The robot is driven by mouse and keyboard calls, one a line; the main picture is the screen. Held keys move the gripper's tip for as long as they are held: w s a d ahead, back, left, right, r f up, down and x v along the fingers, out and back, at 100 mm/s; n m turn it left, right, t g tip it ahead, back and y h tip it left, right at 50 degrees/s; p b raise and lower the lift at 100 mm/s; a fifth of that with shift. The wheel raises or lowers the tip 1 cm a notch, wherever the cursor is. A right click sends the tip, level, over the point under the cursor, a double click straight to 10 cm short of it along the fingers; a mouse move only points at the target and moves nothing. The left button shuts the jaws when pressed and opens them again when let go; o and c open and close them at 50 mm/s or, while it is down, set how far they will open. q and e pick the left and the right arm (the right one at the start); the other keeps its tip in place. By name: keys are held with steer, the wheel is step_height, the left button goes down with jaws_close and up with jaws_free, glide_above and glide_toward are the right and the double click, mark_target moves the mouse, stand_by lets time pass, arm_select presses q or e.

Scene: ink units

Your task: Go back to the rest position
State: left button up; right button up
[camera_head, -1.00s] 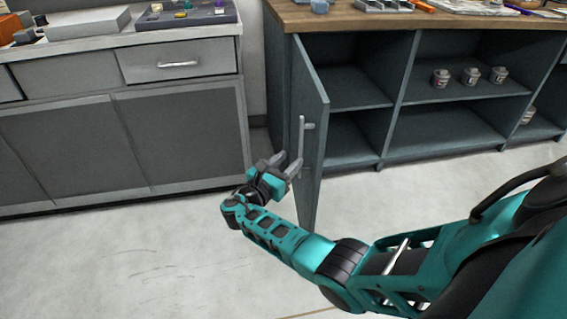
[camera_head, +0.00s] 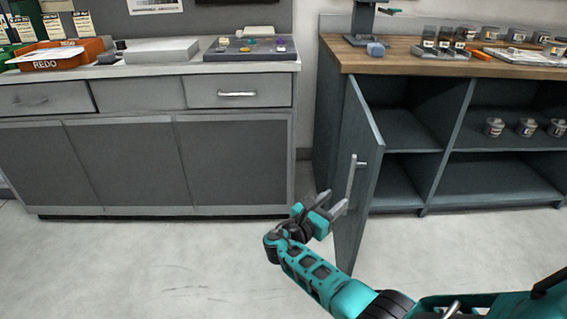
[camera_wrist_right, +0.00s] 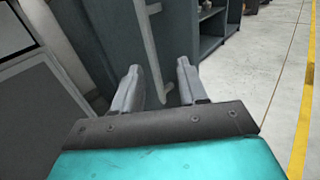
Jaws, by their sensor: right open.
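My right gripper (camera_head: 334,203) is open and empty, with its fingers pointing toward the open cabinet door (camera_head: 362,185). In the right wrist view the two fingers of the gripper (camera_wrist_right: 160,80) are spread apart. The door's vertical handle (camera_wrist_right: 150,48) shows beyond and between them there; I cannot tell how far off it is. In the head view the handle (camera_head: 352,178) is just above and right of the fingertips. My left gripper is in neither view.
The dark cabinet (camera_head: 390,140) stands open with several small pots (camera_head: 526,128) on a shelf. A grey drawer unit (camera_head: 140,150) stands at left, its drawers shut. On top are an orange REDO tray (camera_head: 55,66) and a dark board (camera_head: 245,52). The floor (camera_head: 150,270) in front is clear.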

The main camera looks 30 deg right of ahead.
steer(key=s+a+f+m+y, duration=0.5)
steer(key=s+f+y, duration=0.25)
steer(key=f, duration=0.45)
steer(key=s+a+f+m+t+y, duration=0.2)
steer(key=s+a+m+y, duration=0.45)
steer(key=a, duration=0.25)
steer(key=s+a+r+m+t+y, duration=0.3)
steer(key=s+a+r+m+y, duration=0.4)
steer(key=a+r, duration=0.25)
arm_select(q)
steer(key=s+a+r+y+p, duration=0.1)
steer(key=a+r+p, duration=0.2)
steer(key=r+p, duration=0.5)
steer(key=p, duration=0.4)
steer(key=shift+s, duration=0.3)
arm_select(e)
steer(key=s+d+r+h, duration=0.1)
steer(key=d+r+h, duration=0.1)
steer(key=d+r, duration=0.2)
step_height(320, 180, up, 4)
steer(key=shift+f+m, duration=0.1)
steer(key=shift+m, duration=0.35)
